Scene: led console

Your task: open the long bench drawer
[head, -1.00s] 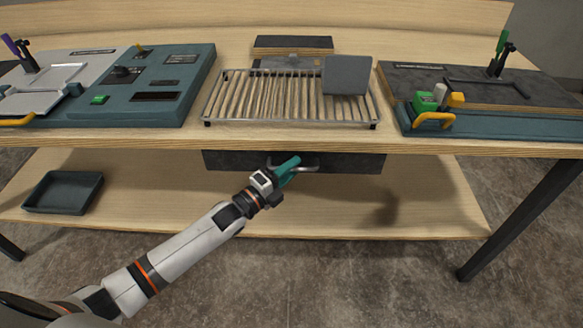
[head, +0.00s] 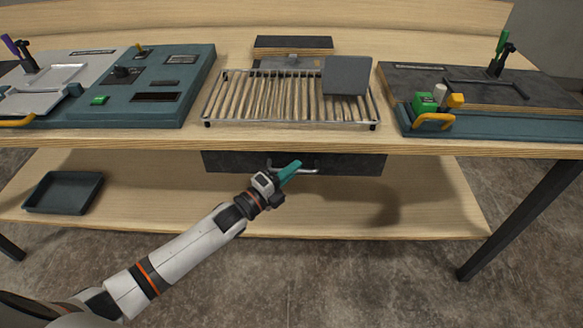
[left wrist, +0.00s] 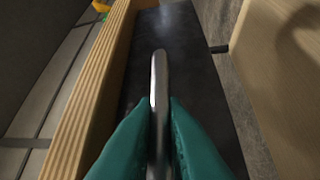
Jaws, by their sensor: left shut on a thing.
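The long bench drawer (head: 345,163) has a dark front and hangs under the front edge of the bench top. Its front looks flush under the bench top, and I cannot tell any gap. A silver bar handle (head: 308,170) runs along the drawer front; it also shows in the left wrist view (left wrist: 159,85). My left gripper (head: 291,170) has teal fingers and is shut on the handle. In the left wrist view the fingers (left wrist: 160,135) lie on both sides of the bar, with the dark drawer face (left wrist: 190,50) behind it. My right gripper is not in view.
The wooden bench top (head: 300,142) overhangs the drawer. A lower shelf (head: 340,212) lies below it with a dark tray (head: 63,192) at the left. A wire rack (head: 290,98) and consoles stand on top. A dark bench leg (head: 525,215) is at the right.

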